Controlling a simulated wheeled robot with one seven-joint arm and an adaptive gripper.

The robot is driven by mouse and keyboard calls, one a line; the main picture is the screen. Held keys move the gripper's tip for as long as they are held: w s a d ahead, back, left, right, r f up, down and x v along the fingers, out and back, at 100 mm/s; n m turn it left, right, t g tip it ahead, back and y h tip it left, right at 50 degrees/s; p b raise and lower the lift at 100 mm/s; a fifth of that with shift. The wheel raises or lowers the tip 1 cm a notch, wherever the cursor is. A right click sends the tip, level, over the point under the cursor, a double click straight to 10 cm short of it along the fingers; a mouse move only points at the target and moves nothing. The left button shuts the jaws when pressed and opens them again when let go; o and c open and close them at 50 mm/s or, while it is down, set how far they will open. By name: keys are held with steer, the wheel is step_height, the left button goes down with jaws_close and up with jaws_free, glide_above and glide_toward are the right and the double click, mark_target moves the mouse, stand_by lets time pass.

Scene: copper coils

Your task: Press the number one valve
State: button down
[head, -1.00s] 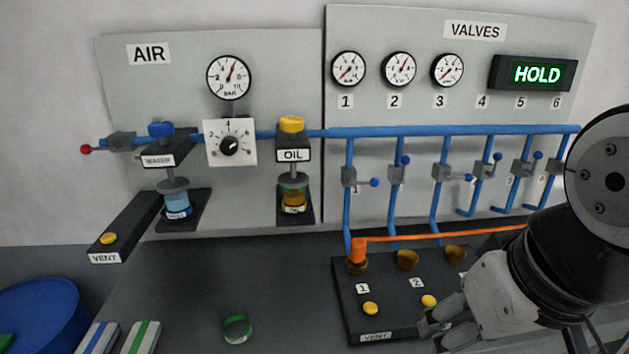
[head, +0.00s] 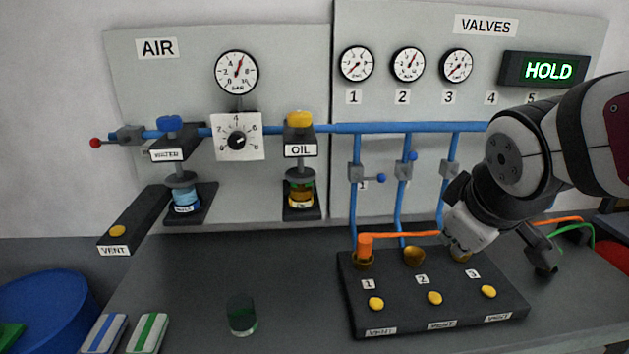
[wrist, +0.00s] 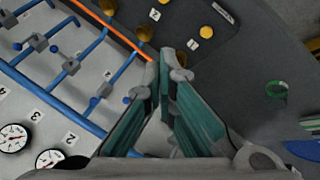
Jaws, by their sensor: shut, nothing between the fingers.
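The number one valve (head: 356,171) is a grey block on the leftmost blue drop pipe, with a blue-knobbed lever (head: 381,178) pointing right. Below it, the black vent block (head: 350,310) has a yellow button (head: 376,304) by label 1. An orange fitting (head: 365,246) sits at the brass cup behind that label. My gripper (head: 458,240) is shut and empty, to the right of the valve and lower, near the third cup and partly covering it. Its closed fingers (wrist: 165,65) fill the middle of the wrist view, with yellow button 1 (wrist: 207,32) beyond them.
An orange hose (head: 405,236) runs right from the fitting towards my gripper. Valve two (head: 404,172) stands close beside valve one. A green-based glass (head: 242,315) stands on the bench. The display (head: 545,70) reads HOLD. The bench centre is clear.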

steer(key=w+f+n+t+y, duration=0.3)
steer(key=w+f+n+y, duration=0.1)
steer(key=w+n, duration=0.7)
steer(key=w+a+f+n+t+y, duration=0.1)
steer(key=w+f+n+t+y, duration=0.2)
steer(key=w+n, duration=0.8)
steer(key=shift+w+f+n+t+y, duration=0.35)
steer(key=shift+w+f+y, duration=0.55)
steer(key=shift+w+f, duration=0.65)
steer(key=shift+w+r, duration=0.2)
steer(key=w+p, duration=0.1)
steer(key=w, duration=0.8)
steer(key=shift+w+a+f, duration=0.2)
steer(key=shift+a+f, duration=0.05)
steer(key=shift+a, duration=0.15)
